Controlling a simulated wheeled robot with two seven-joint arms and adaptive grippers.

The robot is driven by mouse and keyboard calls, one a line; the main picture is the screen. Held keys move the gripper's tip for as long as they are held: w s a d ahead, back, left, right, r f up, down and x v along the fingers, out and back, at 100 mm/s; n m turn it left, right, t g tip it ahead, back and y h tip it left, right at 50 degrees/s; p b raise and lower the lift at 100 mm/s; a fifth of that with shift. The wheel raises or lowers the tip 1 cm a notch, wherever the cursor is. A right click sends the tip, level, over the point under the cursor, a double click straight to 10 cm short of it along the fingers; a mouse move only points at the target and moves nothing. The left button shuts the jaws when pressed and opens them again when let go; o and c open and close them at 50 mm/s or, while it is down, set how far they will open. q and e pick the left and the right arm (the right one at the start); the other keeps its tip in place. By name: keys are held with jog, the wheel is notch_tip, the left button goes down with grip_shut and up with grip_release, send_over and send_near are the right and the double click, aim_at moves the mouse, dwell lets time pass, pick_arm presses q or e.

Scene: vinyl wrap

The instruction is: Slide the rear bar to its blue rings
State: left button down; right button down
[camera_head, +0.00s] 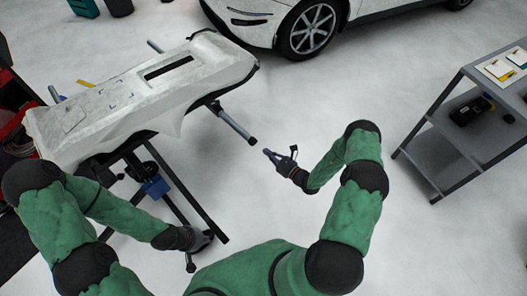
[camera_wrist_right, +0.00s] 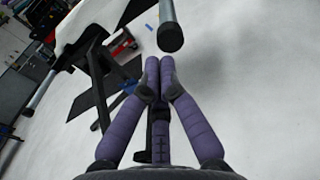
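A grey bar (camera_head: 232,122) with a black end cap sticks out of the right side of the covered stand. Its capped end also shows in the right wrist view (camera_wrist_right: 170,36). Another bar end (camera_head: 155,46) shows at the stand's far side; I cannot tell which is the rear bar. My right gripper (camera_head: 268,154) is empty, just short of the cap and apart from it. In the right wrist view its purple fingers (camera_wrist_right: 159,72) meet at the tips. My left gripper (camera_head: 200,243) is low beside the stand's legs, its fingers unclear. I cannot make out blue rings.
A grey shelf cart (camera_head: 455,140) stands at right, a white car (camera_head: 270,20) behind. The floor between stand and cart is clear.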

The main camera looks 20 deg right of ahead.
pick_arm(q)
jog(key=shift+w+d+f, duration=0.1)
jog(key=shift+w+d, duration=0.05)
jog(key=shift+w, duration=0.2)
pick_arm(e)
jog(key=s+d+r+g+h, duration=0.1)
jog(key=s+d+r+g, duration=0.2)
jog(key=s, duration=0.3)
jog(key=shift+d, duration=0.85)
